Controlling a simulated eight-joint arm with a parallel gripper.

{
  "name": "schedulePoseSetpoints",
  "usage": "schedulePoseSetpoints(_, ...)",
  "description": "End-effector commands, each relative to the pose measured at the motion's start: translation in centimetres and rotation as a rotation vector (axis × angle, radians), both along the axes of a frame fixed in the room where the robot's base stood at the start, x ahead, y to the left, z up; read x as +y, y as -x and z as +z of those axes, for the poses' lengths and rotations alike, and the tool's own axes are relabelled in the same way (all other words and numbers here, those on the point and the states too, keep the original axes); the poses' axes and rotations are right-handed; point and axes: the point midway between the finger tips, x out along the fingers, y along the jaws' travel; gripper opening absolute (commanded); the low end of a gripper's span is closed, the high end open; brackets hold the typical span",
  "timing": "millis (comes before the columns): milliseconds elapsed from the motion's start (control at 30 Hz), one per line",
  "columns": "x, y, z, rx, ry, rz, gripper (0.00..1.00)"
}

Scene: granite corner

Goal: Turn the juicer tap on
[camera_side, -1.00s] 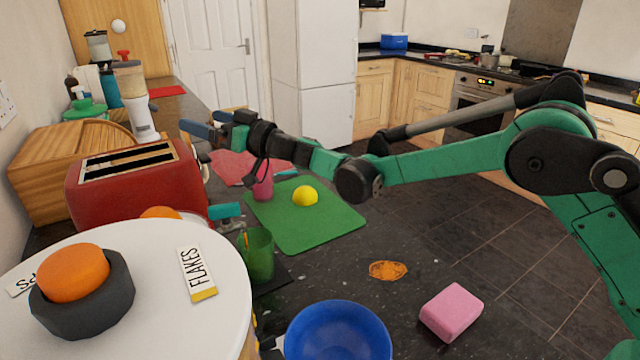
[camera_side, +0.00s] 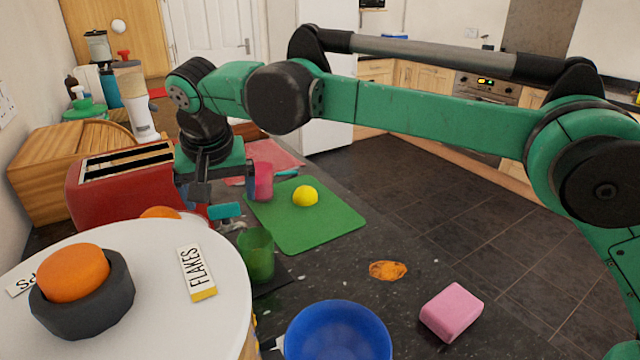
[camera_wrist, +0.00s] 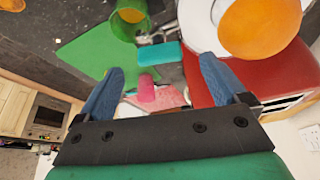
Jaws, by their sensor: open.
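The juicer shows an orange (camera_side: 160,212) on a white rim, partly hidden by the round white lid in front. The orange also shows in the wrist view (camera_wrist: 260,28). The teal block that looks like the tap lever (camera_side: 225,211) sits beside it, above the green glass (camera_side: 257,258). In the wrist view the teal lever (camera_wrist: 158,54) lies beyond my fingertips, roughly midway between them. My gripper (camera_wrist: 160,78) is open and empty, with blue fingers spread. In the side view my gripper (camera_side: 199,191) points down near the toaster, just above and left of the lever; contact is not visible.
The red toaster (camera_side: 105,190) stands close on the left. A pink cup (camera_side: 261,180) and a yellow ball (camera_side: 305,196) are near or on the green mat (camera_side: 310,230). A blue bowl (camera_side: 338,330) and pink block (camera_side: 451,311) are in front. A white lidded container (camera_side: 150,300) fills the foreground.

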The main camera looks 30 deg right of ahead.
Motion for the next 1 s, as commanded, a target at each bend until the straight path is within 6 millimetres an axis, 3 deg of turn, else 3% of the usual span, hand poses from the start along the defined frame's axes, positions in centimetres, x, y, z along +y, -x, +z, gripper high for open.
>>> schedulePoseSetpoints(200, -0.3, -0.9, -2.1, -0.002, 0.000, -0.002, 0.92)
schedulePoseSetpoints(467, -0.3, -1.0, -2.3, -0.003, 0.000, -0.002, 0.92)
schedulePoseSetpoints(567, -0.3, -1.0, -2.3, -0.003, 0.000, -0.002, 0.69)
schedulePoseSetpoints(767, -0.3, -1.0, -2.3, -0.003, 0.000, -0.002, 0.13)
schedulePoseSetpoints(800, -0.3, -1.0, -2.3, -0.003, 0.000, -0.002, 0.08)
schedulePoseSetpoints(1000, -0.4, -1.0, -2.3, -0.002, -0.001, 0.112, 0.08)
